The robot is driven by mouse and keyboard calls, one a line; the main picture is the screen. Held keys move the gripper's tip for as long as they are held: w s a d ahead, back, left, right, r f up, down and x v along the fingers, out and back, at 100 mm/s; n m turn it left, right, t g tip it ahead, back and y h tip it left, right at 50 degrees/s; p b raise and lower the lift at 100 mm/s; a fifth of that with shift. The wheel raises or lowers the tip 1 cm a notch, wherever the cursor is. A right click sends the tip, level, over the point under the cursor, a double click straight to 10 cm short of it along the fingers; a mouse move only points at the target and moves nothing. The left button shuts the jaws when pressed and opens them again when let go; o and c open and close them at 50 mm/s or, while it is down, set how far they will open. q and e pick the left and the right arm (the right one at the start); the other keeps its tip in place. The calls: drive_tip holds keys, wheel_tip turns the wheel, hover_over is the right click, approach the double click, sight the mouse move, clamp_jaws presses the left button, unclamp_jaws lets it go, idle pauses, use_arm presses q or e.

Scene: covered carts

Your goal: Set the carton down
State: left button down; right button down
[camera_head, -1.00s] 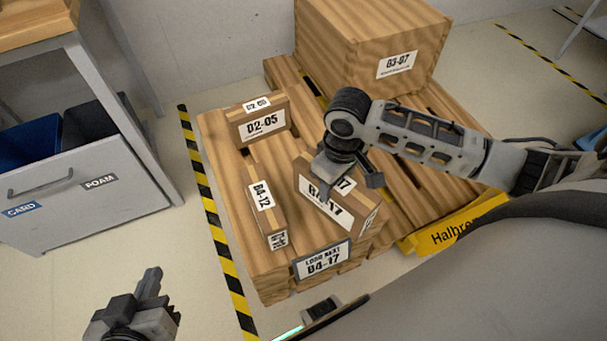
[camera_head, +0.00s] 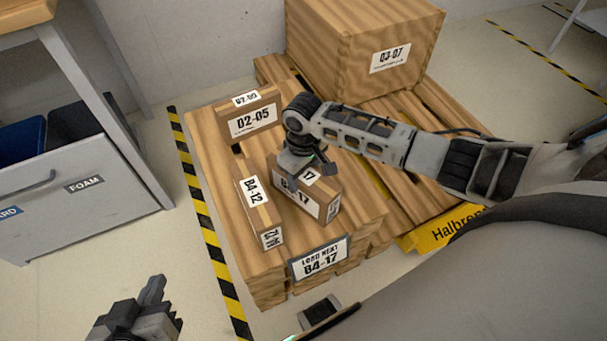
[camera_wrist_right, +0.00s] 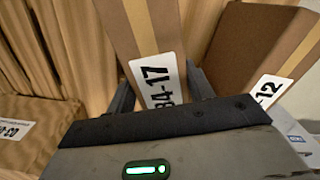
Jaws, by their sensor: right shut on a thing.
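The carton marked ending 4-17 (camera_head: 296,201) is brown with white labels, over the front right part of the wooden pallet (camera_head: 262,270). My right gripper (camera_head: 298,168) is shut on it from above. In the right wrist view the carton (camera_wrist_right: 136,30) sits between the two dark fingers (camera_wrist_right: 160,92). Its underside is hidden, so I cannot tell whether it touches the pallet boards. My left gripper (camera_head: 150,300) is low at the left over the floor, away from the cartons; its jaw opening is unclear.
A narrow carton ending 4-12 (camera_head: 246,217) stands close to the left. A 02-05 carton (camera_head: 238,127) is behind, and a large box (camera_head: 345,65) stands at the back. A sign ending 4-17 (camera_head: 320,259) is on the pallet's front edge. Striped tape (camera_head: 205,232) runs left.

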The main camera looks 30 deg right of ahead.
use_arm(q)
drive_tip(key=shift+w+r, duration=0.15)
use_arm(e)
drive_tip(key=shift+w, duration=0.1)
drive_tip(key=c, duration=0.6)
unclamp_jaws()
drive_tip(key=shift+f, duration=0.1)
use_arm(q)
drive_tip(key=shift+a, duration=0.1)
